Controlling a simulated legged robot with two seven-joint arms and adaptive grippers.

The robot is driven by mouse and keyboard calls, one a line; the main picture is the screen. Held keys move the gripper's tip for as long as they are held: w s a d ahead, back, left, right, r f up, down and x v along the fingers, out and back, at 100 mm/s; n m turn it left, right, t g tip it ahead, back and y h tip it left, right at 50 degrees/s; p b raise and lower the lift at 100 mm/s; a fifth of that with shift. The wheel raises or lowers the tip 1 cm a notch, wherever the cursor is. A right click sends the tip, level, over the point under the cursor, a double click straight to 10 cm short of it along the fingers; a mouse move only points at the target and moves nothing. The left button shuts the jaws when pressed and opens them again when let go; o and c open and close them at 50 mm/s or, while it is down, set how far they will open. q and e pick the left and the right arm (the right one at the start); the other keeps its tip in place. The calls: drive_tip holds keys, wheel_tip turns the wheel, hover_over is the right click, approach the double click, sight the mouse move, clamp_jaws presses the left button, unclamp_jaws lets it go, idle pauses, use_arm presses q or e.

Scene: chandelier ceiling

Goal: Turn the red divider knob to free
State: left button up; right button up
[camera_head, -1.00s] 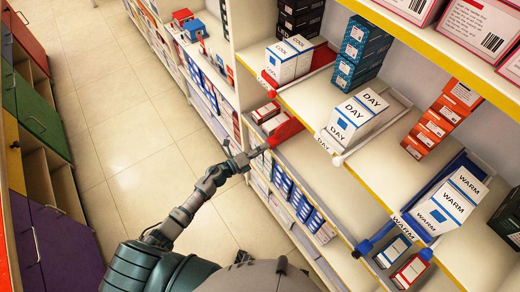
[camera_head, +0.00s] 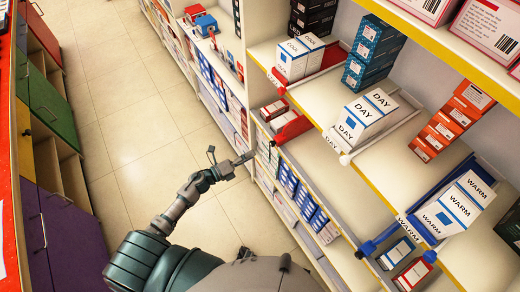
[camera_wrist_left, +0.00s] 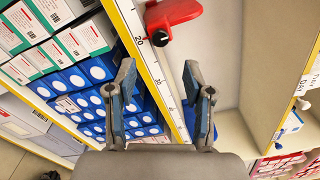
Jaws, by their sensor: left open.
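A red divider end (camera_head: 290,128) sits at the front edge of the lower shelf, just beyond my left gripper. In the left wrist view the red divider (camera_wrist_left: 178,10) shows at the top, with a small black knob (camera_wrist_left: 165,34) beside the white numbered rail. The knob's exact setting cannot be read. My left gripper (camera_head: 246,157) is in front of the shelf edge. In the left wrist view its fingers (camera_wrist_left: 158,82) are spread and empty, below and apart from the knob. My right gripper is not in view.
Another red divider end (camera_head: 277,78) lies by the COOL boxes (camera_head: 298,58) above. DAY boxes (camera_head: 366,116) and WARM boxes (camera_head: 455,207) stand farther right, near a blue divider (camera_head: 372,241). Blue boxes (camera_wrist_left: 86,80) fill the shelf below. The tiled aisle (camera_head: 140,140) is clear.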

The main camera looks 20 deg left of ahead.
use_arm(q)
drive_tip(key=v, duration=0.3)
drive_tip(key=shift+a, duration=0.3)
drive_tip(key=shift+d+f, duration=0.1)
drive_tip(key=s+a+f+n+g+y, duration=0.1)
drive_tip(key=s+a+f+n+y, duration=0.15)
drive_tip(key=f+n, duration=0.5)
drive_tip(key=s+a+f+n+g+y, duration=0.1)
drive_tip(key=s+f+n+y, duration=0.35)
drive_tip(key=f, duration=0.65)
drive_tip(key=s+a+f+n+g+y, duration=0.1)
drive_tip(key=s+a+f+n+y, duration=0.15)
drive_tip(key=f+n, duration=0.6)
drive_tip(key=s+d+f+n+g, duration=0.2)
drive_tip(key=s+f, duration=0.3)
drive_tip(key=s, duration=0.3)
drive_tip(key=s+d+f+n+g+y, duration=0.1)
drive_tip(key=s+d+f+n+g, duration=0.1)
drive_tip(key=s+f, duration=0.4)
drive_tip(key=s+d+f+n+g, duration=0.3)
drive_tip(key=s+f+g, duration=0.3)
drive_tip(key=s, duration=0.6)
drive_tip(key=shift+s+d, duration=0.15)
drive_tip(key=shift+d, duration=0.35)
